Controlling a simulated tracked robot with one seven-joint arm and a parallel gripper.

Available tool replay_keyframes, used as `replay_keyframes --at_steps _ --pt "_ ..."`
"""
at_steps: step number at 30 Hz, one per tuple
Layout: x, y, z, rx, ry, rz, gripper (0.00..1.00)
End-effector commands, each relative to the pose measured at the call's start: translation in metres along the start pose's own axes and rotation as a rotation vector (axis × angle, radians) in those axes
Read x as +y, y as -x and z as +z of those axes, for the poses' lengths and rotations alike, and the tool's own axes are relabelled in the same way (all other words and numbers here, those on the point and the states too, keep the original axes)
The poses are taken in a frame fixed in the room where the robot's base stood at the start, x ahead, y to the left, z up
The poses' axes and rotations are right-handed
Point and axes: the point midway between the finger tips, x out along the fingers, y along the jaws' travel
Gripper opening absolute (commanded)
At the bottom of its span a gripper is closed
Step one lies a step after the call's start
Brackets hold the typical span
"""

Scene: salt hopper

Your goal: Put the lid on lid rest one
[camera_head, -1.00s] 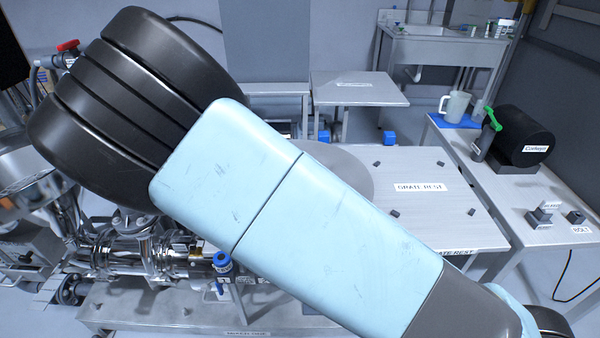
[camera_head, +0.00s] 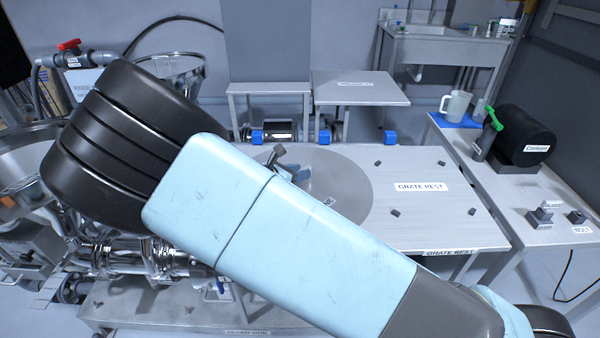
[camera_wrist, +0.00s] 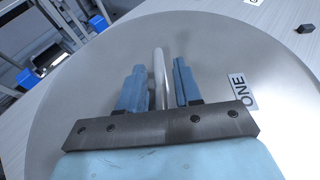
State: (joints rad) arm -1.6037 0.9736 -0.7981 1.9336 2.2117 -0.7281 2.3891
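The lid (camera_head: 340,185) is a large flat grey disc marked ONE. It appears to lie level over the left end of the grate rest table, partly hidden behind my arm. In the wrist view the lid (camera_wrist: 225,60) fills most of the picture. Its bar handle (camera_wrist: 160,75) stands between the two blue fingers of my gripper (camera_wrist: 159,66), with a narrow gap on each side. My gripper is open. In the head view the fingertips (camera_head: 298,174) show just above my arm, beside the handle (camera_head: 277,154). I cannot make out a lid rest label.
A side bench (camera_head: 500,190) at right carries a jug (camera_head: 455,105) and a black cylinder (camera_head: 525,135). Steel pipework (camera_head: 130,258) stands at left. An empty low table (camera_head: 360,88) is behind.

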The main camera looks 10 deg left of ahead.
Motion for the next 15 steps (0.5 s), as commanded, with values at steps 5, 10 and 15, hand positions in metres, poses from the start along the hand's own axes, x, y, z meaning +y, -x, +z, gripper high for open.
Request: replay_keyframes --at_steps 5,10,15 --pt "0.000 0.000 0.001 0.000 0.000 0.000 0.42" --pt "0.000 0.001 0.001 0.000 0.000 0.000 0.42" --pt "0.001 0.015 0.001 0.001 -0.001 0.002 0.42"
